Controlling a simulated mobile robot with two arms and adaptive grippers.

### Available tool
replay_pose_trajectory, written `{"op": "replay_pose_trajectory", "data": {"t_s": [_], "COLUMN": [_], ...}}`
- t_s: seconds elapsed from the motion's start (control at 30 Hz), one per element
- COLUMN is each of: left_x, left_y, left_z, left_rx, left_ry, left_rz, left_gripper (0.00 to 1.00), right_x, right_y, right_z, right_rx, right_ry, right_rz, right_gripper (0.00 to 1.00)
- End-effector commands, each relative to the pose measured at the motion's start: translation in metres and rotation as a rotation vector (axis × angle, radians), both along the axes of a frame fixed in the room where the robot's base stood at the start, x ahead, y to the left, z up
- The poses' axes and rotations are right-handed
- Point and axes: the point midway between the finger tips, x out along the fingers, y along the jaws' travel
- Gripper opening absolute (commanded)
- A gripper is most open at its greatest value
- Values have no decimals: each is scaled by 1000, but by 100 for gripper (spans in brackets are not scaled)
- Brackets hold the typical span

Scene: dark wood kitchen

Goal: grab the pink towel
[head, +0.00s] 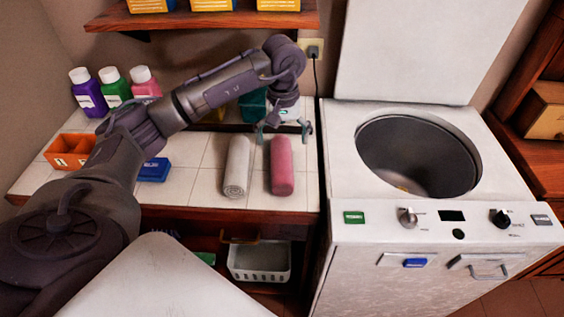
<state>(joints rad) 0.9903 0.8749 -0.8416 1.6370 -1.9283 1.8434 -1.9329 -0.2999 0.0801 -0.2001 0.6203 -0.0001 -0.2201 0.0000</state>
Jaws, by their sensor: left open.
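The pink towel (282,168) is a rolled cylinder lying on the white tiled counter, its length running front to back. A rolled white towel (236,168) lies just to its left, with a narrow gap between them. My left gripper (285,132) is over the far end of the pink towel, pointing down. Its two fingers are spread apart, one on each side of that end. Nothing is visibly gripped. I cannot tell whether the fingers touch the towel. My right gripper is not in view.
To the right stands a white top-loading washer (340,180) with its lid raised and round drum open. Several bottles (115,88), an orange box (70,150) and a blue item (154,169) are on the counter's left. A white basket (258,262) sits below. A wooden shelf (200,20) hangs above.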

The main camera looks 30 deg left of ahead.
Motion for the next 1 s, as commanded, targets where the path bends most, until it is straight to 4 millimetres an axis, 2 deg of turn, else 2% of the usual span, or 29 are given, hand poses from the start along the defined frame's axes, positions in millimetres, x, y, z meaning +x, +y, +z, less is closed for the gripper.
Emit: {"op": "replay_pose_trajectory", "data": {"t_s": [0.1, 0.2, 0.47, 0.6, 0.7, 0.83, 1.0], "left_x": [-2, -1, -2, -5, -4, -4, -4], "left_y": [-1, -1, -1, -2, -2, -2, -2], "left_z": [-24, -39, -58, -78, -93, -102, -103], "left_rx": [-2, -3, -5, -4, -5, -4, -5], "left_ry": [5, 3, 3, 4, 1, -1, -2], "left_rz": [-1, 0, 0, 0, 2, 0, 0], "left_gripper": [98, 98, 98, 98, 98, 98, 98], "right_x": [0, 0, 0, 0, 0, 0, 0], "right_y": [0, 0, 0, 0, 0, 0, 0], "right_z": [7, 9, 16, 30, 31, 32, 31], "right_rx": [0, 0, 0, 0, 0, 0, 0], "right_ry": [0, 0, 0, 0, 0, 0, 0], "right_rz": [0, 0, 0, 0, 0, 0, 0], "right_gripper": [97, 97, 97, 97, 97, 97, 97]}}
